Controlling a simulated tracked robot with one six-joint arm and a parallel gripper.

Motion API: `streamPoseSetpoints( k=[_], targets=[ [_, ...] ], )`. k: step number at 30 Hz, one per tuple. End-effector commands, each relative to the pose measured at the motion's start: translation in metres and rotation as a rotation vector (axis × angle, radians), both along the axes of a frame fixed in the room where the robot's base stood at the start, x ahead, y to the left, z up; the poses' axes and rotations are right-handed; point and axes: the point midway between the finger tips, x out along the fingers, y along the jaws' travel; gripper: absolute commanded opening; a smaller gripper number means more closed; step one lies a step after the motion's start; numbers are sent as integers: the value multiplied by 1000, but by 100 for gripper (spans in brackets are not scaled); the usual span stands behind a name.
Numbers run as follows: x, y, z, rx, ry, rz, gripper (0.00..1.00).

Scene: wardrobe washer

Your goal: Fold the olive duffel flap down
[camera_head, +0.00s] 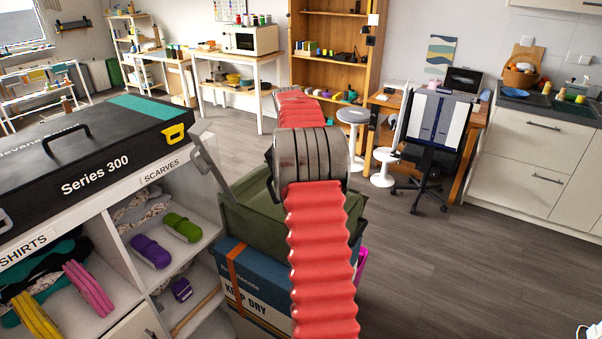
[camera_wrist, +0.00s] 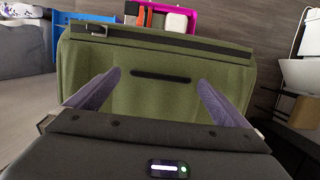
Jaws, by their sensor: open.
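The olive duffel (camera_head: 250,215) stands right of the shelf unit, on top of a blue box, partly hidden behind my red arm in the head view. In the wrist view an olive fabric panel of the duffel (camera_wrist: 160,103) fills the middle, with a dark slot or strip across it and a black band with a buckle along its far edge. I cannot tell how far the flap is folded. My gripper (camera_wrist: 158,79) is open, its two purple-grey fingers spread over the olive fabric with nothing between them. Whether they touch it is unclear. The gripper is hidden in the head view.
The blue "KEEP DRY" box (camera_head: 262,290) has an orange strap. A white shelf unit (camera_head: 110,215) with a black "Series 300" case (camera_head: 90,150) stands close on the left. A magenta bin (camera_wrist: 189,8) lies beyond the duffel. Open floor (camera_head: 460,270) is on the right.

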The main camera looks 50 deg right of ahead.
Motion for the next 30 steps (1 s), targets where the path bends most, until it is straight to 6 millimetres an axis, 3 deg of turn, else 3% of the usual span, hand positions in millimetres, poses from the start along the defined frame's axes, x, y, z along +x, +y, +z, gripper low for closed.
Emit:
streamPoseSetpoints(
  k=[18,24,30],
  targets=[
    [-4,23,100,-1,-1,0,100],
    [-5,26,114,0,0,0,100],
    [-6,26,115,0,1,-1,100]
  ],
)
